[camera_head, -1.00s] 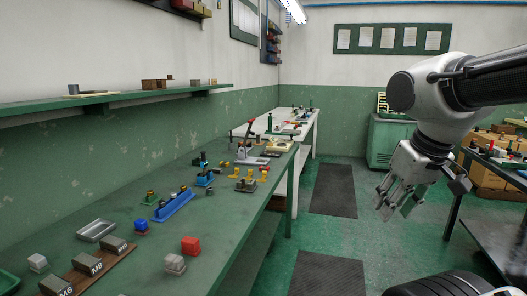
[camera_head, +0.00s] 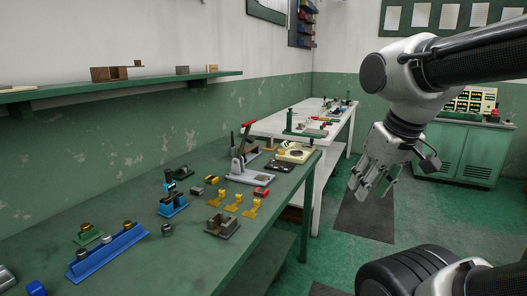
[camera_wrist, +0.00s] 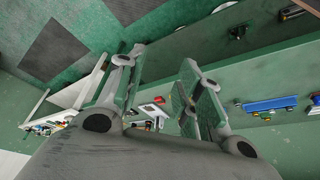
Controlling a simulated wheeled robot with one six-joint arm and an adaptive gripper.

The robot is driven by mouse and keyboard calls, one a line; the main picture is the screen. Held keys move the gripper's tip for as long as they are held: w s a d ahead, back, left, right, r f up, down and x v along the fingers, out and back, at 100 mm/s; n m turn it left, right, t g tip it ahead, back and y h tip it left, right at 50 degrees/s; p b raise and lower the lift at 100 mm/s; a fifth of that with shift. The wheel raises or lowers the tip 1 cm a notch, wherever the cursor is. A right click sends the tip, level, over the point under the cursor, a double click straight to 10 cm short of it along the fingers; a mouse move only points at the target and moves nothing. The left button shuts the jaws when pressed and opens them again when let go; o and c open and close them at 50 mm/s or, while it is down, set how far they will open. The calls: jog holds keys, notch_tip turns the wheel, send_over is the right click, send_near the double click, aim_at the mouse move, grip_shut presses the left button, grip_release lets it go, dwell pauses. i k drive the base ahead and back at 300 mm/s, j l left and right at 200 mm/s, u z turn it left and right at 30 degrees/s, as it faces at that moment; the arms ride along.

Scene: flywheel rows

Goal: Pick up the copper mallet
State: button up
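I cannot pick out a copper mallet with certainty in either view; the small items on the far benches are too small to tell. My gripper (camera_head: 368,186) hangs at the right of the head view, above the floor and to the right of the green bench (camera_head: 262,222). Its fingers are apart and nothing is between them. In the wrist view my gripper (camera_wrist: 160,70) is also open and empty, with the floor and benches far beyond the fingers.
The green bench holds a blue rack (camera_head: 108,252), yellow brackets (camera_head: 234,203), a brown block fixture (camera_head: 222,226) and a red-handled press (camera_head: 244,160). A white table (camera_head: 336,131) with small items stands beyond. A green cabinet (camera_head: 461,155) stands at the back right. The aisle floor looks clear.

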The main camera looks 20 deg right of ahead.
aim_at(245, 153)
jog(key=i+l+u, duration=0.1)
jog(key=i+l, duration=0.3)
jog(key=l, duration=0.25)
jog(key=i+l+u, duration=0.15)
jog(key=l, duration=0.15)
jog(key=i+l, duration=0.2)
jog(key=l, duration=0.15)
jog(key=i+l+u, duration=0.15)
jog(key=l, duration=0.2)
jog(key=i+l+u, duration=0.1)
jog(key=l, duration=0.25)
jog(key=i+l, duration=0.2)
jog(key=l, duration=0.15)
jog(key=i+l, duration=0.2)
jog(key=l, duration=0.2)
jog(key=i+l, duration=0.2)
jog(key=l, duration=0.2)
jog(key=i+l, duration=0.2)
jog(key=l, duration=0.25)
jog(key=i+l, duration=0.2)
jog(key=l, duration=0.2)
